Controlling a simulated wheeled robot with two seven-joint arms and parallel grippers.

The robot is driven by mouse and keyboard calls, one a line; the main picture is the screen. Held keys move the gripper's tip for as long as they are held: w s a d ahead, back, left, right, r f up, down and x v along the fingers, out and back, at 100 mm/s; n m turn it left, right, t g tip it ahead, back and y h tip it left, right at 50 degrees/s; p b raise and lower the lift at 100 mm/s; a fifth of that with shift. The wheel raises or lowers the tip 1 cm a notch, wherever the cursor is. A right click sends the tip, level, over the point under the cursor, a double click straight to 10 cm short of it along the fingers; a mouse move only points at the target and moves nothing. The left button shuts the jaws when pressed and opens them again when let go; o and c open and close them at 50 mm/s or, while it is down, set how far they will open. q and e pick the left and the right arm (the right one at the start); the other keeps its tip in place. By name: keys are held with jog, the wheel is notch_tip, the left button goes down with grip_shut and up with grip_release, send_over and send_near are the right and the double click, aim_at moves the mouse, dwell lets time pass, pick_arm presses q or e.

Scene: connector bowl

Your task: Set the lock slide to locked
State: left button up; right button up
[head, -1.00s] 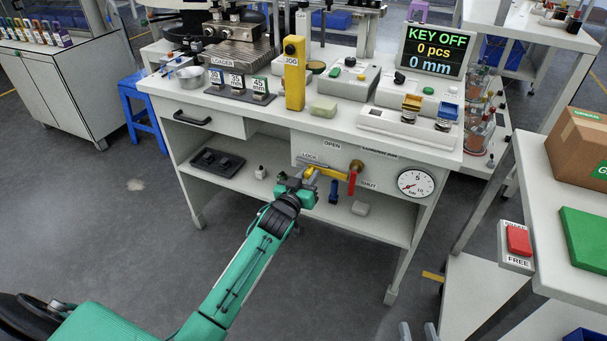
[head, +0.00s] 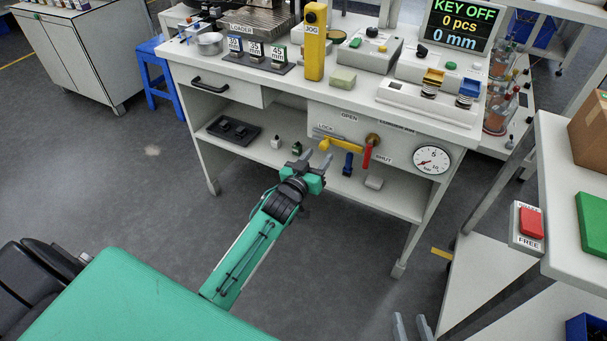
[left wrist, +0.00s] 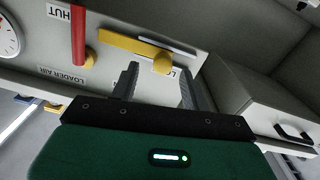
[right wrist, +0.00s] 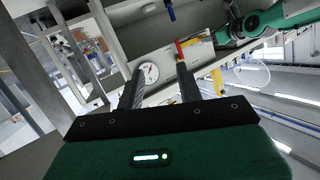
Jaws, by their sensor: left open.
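The yellow lock slide (head: 342,146) sits on the white front panel, beside the LOCK label (head: 326,127). In the left wrist view it is a yellow bar (left wrist: 122,43) with a round yellow knob (left wrist: 163,63) at one end. A grey strip runs along it. My left gripper (head: 318,161) is open and empty, in front of and below the slide, apart from it. In the left wrist view its fingers (left wrist: 157,82) point at the panel, with the knob between them in the picture. My right gripper (right wrist: 160,82) is open and empty, away from the panel; its fingertips show at the head view's bottom (head: 412,326).
A red handle (head: 367,155) on a brass valve is right beside the slide. A pressure gauge (head: 431,160) is further right. Below, the shelf (head: 400,203) holds a black tray (head: 233,130) and small parts. The display (head: 458,25) reads KEY OFF.

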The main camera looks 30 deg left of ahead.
pick_arm(q)
jog(key=s+p, duration=0.1)
jog(key=s, duration=0.7)
jog(key=shift+s+a, duration=0.2)
jog(key=shift+s, duration=0.2)
pick_arm(e)
jog(key=shift+s+d+f+g+h, duration=0.1)
jog(key=shift+d+f+g+h, duration=0.15)
jog(key=shift+d+g, duration=0.3)
jog(key=shift+s+d+f+g+h, duration=0.1)
jog(key=shift+d+f+g+h, duration=0.15)
jog(key=shift+d+g, duration=0.25)
jog(key=shift+w, duration=0.1)
